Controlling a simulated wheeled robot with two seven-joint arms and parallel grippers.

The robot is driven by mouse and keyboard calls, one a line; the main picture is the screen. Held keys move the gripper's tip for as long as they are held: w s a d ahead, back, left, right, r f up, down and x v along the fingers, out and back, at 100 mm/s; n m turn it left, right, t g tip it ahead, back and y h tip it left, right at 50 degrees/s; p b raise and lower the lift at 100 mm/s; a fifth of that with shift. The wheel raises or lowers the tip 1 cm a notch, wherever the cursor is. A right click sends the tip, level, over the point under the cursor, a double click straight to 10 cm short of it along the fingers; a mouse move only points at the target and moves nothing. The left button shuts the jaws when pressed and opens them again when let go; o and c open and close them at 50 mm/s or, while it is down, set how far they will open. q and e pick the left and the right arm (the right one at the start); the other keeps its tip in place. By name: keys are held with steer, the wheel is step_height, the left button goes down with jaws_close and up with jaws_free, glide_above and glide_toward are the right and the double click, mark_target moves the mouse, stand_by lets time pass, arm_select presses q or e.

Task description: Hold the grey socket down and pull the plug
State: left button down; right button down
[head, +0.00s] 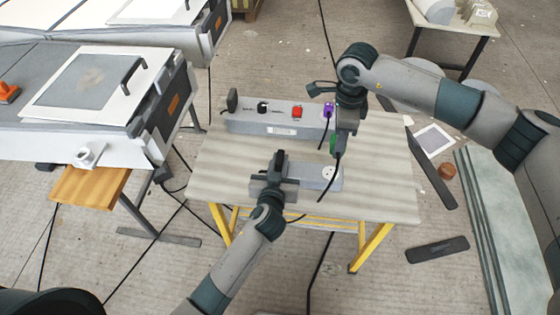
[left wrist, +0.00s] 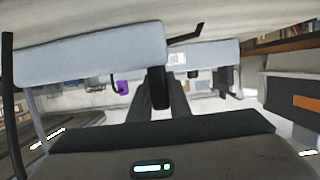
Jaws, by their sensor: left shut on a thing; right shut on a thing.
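The grey socket (head: 317,177) is a low grey box near the front of the table, with a round white outlet showing at its right end. My left gripper (head: 276,174) is shut on the left part of the socket; its jaws hide some of it. In the left wrist view the grey box (left wrist: 90,58) spans the upper part, by the fingers. My right gripper (head: 337,146) is shut on a green plug (head: 333,143), mostly hidden by the jaws. The plug looks apart from the outlet and above it. A black cable hangs from it past the socket.
A long grey panel (head: 275,121) stands behind, bearing a black knob, a red switch (head: 296,112) and a purple plug (head: 328,109) with a black cable. The wooden tabletop (head: 385,185) is clear at the right. A mould bench (head: 150,60) stands at left; cables cross the floor.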

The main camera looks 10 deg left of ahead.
arm_select(q)
steer(key=c, duration=1.6)
jaws_free()
steer(key=shift+o, duration=0.2)
steer(key=v, duration=1.2)
